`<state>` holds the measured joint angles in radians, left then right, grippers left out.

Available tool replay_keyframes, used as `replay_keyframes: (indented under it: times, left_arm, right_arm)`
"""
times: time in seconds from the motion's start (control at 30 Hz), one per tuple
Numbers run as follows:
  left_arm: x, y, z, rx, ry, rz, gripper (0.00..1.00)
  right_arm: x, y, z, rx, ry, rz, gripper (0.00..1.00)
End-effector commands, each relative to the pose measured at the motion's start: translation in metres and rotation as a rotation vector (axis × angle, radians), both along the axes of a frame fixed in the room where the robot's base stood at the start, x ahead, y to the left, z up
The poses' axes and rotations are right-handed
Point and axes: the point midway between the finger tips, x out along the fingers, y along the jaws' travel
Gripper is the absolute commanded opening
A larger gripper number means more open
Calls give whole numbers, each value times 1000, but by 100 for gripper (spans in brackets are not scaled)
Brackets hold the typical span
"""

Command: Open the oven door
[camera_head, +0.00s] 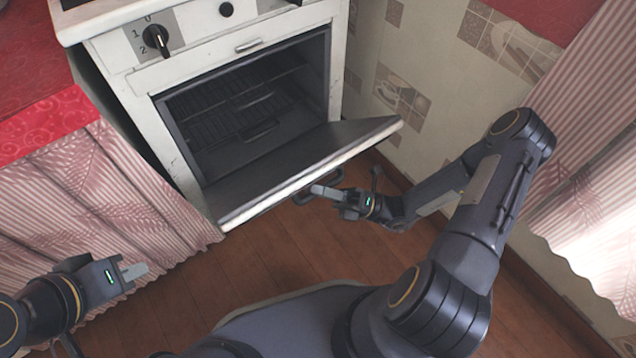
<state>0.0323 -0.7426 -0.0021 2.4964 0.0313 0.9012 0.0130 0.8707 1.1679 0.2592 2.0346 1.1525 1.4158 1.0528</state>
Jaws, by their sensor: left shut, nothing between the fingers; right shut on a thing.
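The white oven (137,96) stands at the upper middle of the head view. Its door (275,178) is hinged down and stands partly open, with its dark inner face showing. Wire racks (225,112) show in the dark cavity. My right gripper (318,191) is at the outer side of the door near its top edge, shut on the door handle (302,198), which is mostly hidden by the door and the fingers. My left gripper (136,270) is shut and empty at the lower left, well apart from the oven, in front of the striped curtain.
A red oilcloth counter (42,115) with a pink striped curtain (95,205) adjoins the oven on the left. A tiled wall (440,85) and another striped curtain (590,150) are on the right. Bare wooden floor (235,265) lies before the door.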

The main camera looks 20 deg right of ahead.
Motion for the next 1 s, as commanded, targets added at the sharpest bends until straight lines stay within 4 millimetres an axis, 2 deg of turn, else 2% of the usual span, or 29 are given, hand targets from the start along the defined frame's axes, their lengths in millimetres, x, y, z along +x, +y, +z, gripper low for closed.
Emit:
replay_keyframes:
  times: [0.3, 0.33, 0.5, 0.8, 1.0]
  left_arm:
    - [0, 0, 0, 0, 0, 0, 0]
    - [0, 0, 0, 0, 0, 0, 0]
    - [0, 0, 0, 0, 0, 0, 0]
    - [0, 0, 1, 0, 0, 0, 0]
    - [0, 0, 9, 0, 0, 0, 0]
  right_arm:
    - [1, 0, -2, -4, 5, -2, 0]
    - [1, 0, -2, -4, 5, -2, 18]
    - [1, 0, -1, -3, 3, 0, 38]
    - [0, -3, -2, -3, 2, -2, 38]
    - [-9, -26, -12, -4, 4, -4, 38]
